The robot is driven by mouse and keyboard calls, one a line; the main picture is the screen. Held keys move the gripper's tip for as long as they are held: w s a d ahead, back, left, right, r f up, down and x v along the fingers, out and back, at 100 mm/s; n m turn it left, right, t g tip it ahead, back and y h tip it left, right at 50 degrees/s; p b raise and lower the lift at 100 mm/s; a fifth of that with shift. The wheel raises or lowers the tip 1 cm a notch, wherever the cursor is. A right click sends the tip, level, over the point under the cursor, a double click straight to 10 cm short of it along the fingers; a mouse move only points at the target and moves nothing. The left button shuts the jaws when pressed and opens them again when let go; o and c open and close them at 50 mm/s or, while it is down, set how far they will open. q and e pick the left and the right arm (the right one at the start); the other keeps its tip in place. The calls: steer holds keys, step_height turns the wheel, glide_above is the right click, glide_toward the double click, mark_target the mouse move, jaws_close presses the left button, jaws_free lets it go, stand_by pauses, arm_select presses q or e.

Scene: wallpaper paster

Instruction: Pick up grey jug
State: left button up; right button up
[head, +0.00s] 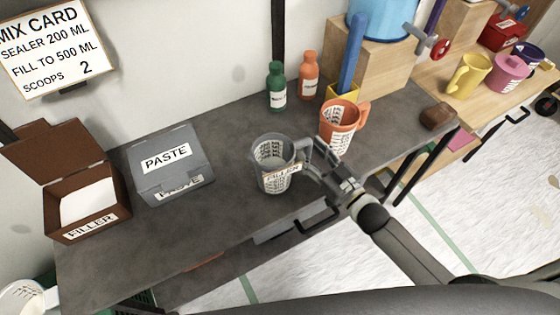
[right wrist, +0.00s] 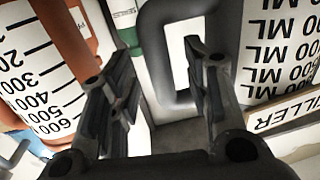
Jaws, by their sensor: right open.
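The grey jug (head: 273,172) stands upright on the dark table, with a printed scale and a FILLER label on its side. Its handle points right toward my right gripper (head: 322,166). In the right wrist view, the jug's marked wall (right wrist: 280,50) fills the right side. Its grey handle (right wrist: 160,60) shows ahead, its outer bar between the two fingers of my right gripper (right wrist: 150,62). The fingers are open; one overlaps the handle's loop, and I cannot tell whether it is inside or touching. My left gripper is out of view.
An orange jug (head: 338,125) stands close behind my right gripper. Green (head: 277,88) and orange (head: 308,76) bottles stand at the back. The grey PASTE box (head: 195,180) and brown FILLER box (head: 75,222) are left. A brown block (head: 436,117) lies right.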

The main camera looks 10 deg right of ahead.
steer(key=shift+x, duration=0.85)
jaws_close()
steer(key=shift+r, duration=0.1)
